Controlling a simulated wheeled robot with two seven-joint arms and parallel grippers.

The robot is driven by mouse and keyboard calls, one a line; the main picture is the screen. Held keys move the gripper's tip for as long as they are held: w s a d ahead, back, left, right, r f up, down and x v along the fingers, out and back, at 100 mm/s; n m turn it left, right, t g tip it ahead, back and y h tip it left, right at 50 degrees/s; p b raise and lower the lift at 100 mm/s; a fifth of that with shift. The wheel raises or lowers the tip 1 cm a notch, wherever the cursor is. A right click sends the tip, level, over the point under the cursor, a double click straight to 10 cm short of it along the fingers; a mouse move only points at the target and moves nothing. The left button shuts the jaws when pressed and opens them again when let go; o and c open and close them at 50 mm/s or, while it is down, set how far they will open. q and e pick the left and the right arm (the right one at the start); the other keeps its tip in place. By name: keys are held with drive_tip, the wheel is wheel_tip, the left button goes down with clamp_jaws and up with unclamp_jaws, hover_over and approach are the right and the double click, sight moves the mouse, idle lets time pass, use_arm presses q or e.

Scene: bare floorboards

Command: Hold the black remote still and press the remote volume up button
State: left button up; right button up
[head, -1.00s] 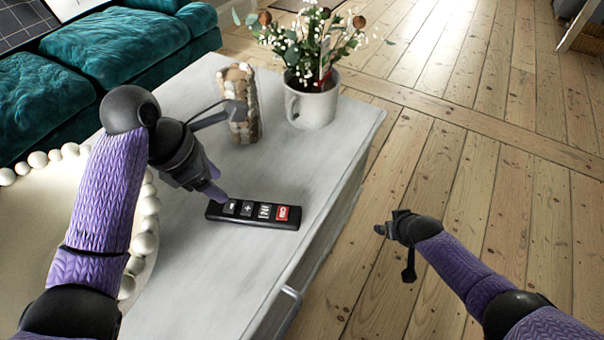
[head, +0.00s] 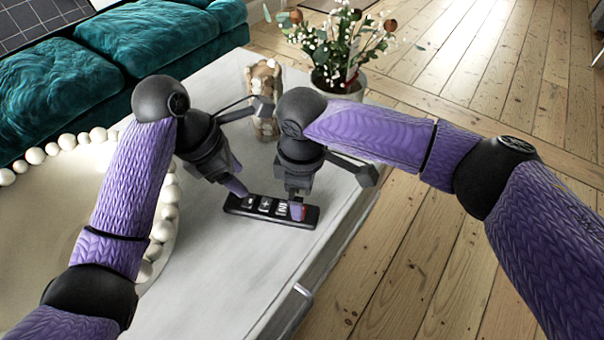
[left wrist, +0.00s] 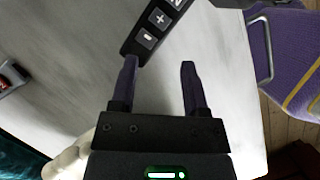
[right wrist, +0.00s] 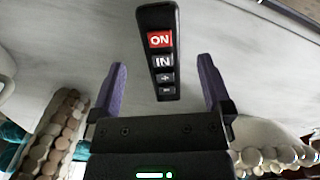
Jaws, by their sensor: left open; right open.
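The black remote (head: 270,211) lies flat on the grey-white table (head: 235,270). Its red ON button is at the right end in the head view, then IN, plus and minus towards the left. My left gripper (head: 238,188) is open at the remote's minus end; in the left wrist view one finger reaches that end of the remote (left wrist: 150,33). My right gripper (head: 297,205) is open over the ON end and partly covers it. In the right wrist view the remote (right wrist: 160,55) lies ahead, between the lines of the two fingers.
A beaded round tray (head: 110,235) fills the table's left side. The table's right edge drops to floorboards. The front middle of the table is clear.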

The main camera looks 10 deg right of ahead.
sight(271, 209)
wheel_tip(271, 209, down, 6)
drive_tip(key=shift+f, duration=0.25)
drive_tip(key=c, duration=1.3)
drive_tip(key=shift+o, duration=0.2)
use_arm(q)
drive_tip(key=shift+c, duration=0.3)
clamp_jaws()
idle(0.8)
